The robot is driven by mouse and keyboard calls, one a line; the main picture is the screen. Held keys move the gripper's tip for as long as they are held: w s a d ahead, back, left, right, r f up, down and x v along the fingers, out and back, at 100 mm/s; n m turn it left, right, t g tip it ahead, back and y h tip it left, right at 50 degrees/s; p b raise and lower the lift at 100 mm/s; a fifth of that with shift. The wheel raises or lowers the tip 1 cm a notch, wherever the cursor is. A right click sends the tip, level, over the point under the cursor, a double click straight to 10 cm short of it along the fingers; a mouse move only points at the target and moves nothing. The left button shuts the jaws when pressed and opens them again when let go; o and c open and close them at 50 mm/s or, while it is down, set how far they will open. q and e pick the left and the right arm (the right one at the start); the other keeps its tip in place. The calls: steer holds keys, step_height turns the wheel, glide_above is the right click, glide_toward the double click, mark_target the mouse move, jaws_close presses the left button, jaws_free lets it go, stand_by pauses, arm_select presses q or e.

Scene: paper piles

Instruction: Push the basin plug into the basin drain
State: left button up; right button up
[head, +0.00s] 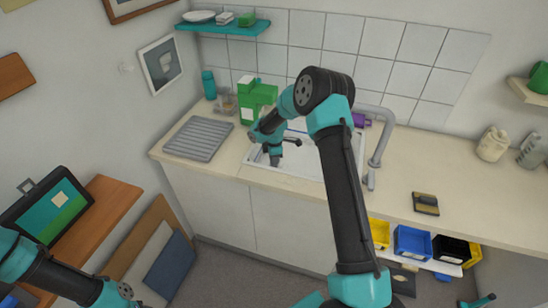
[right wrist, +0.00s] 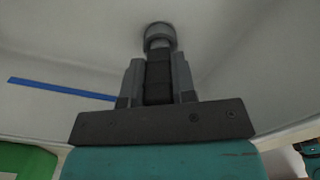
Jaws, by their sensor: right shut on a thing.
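The white basin (head: 318,170) is set in the counter in the head view. My right gripper (head: 275,162) points down into its left part. In the right wrist view my right gripper (right wrist: 158,88) is shut on a dark stem, which I take to be the basin plug (right wrist: 160,37), with a round grey end beyond the fingertips. The grey end is close to the pale basin surface; I cannot tell whether it touches. The drain cannot be made out in either view. My left arm shows at the lower left of the head view, but its fingers are not visible.
A grey tap (head: 378,150) arches at the basin's right. A ribbed drainer (head: 199,138) lies to the left, with a green container (head: 256,100) behind. A blue strip (right wrist: 62,89) shows beside the gripper.

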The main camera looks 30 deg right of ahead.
steer(key=shift+f, duration=0.35)
steer(key=o, duration=1.6)
steer(key=shift+r, duration=0.1)
steer(key=shift+r, duration=4.95)
steer(key=shift+r, duration=0.1)
step_height(320, 180, up, 10)
